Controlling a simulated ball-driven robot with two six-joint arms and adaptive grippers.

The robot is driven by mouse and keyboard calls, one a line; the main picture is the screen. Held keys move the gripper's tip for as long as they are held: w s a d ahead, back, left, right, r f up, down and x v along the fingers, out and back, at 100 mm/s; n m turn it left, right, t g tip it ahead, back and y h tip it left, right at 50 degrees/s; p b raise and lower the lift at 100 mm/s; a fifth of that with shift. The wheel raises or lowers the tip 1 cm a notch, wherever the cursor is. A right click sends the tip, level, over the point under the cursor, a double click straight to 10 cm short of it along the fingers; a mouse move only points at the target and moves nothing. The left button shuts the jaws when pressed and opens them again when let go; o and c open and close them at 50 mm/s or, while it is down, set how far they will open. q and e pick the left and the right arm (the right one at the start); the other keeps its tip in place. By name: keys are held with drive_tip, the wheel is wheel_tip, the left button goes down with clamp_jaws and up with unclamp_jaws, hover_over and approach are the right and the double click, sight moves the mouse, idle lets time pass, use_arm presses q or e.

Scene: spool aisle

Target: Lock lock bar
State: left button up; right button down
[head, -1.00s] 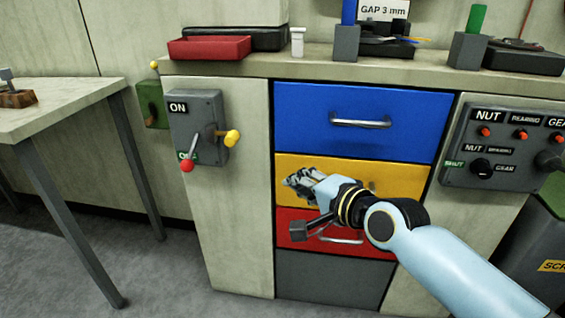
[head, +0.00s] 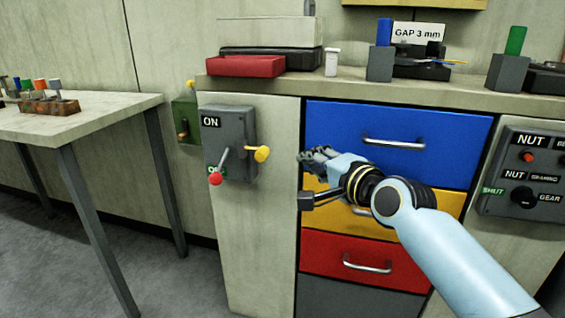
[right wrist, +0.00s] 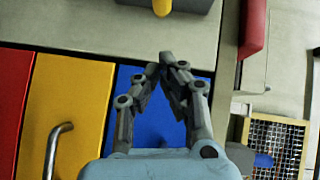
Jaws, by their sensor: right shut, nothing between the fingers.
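A grey switch box (head: 236,135) with an ON label is mounted on the cabinet's left panel. It carries a lever with a red ball knob (head: 215,179), which hangs down beside a partly hidden green label. A yellow knob (head: 262,154) sticks out at its right side; a yellow knob also shows at the top edge of the right wrist view (right wrist: 162,6). I cannot tell for certain which part is the lock bar. My right gripper (head: 306,157) is shut and empty, right of the yellow knob and apart from it, in front of the drawers. My left gripper is not in view.
Blue (head: 345,118), yellow and red (head: 330,258) drawers with metal handles lie behind my right arm. A red tray (head: 232,66) sits on the countertop above. A table (head: 85,118) stands at left. A green box (head: 186,120) is on the wall behind.

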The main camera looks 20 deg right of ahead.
sight(266, 155)
use_arm(q)
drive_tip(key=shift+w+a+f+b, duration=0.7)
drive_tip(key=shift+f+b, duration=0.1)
drive_tip(key=shift+b, duration=0.25)
use_arm(e)
drive_tip(key=w+a+f, duration=0.1)
drive_tip(key=w+a, duration=0.3)
drive_tip(key=w, duration=0.2)
drive_tip(key=shift+w+f, duration=0.15)
drive_tip(key=shift+f, duration=0.05)
drive_tip(key=w+a, duration=0.2)
drive_tip(key=a, duration=0.1)
drive_tip(key=shift+r+p, duration=0.1)
drive_tip(key=shift+p, duration=0.3)
drive_tip(key=shift+w+a, duration=0.15)
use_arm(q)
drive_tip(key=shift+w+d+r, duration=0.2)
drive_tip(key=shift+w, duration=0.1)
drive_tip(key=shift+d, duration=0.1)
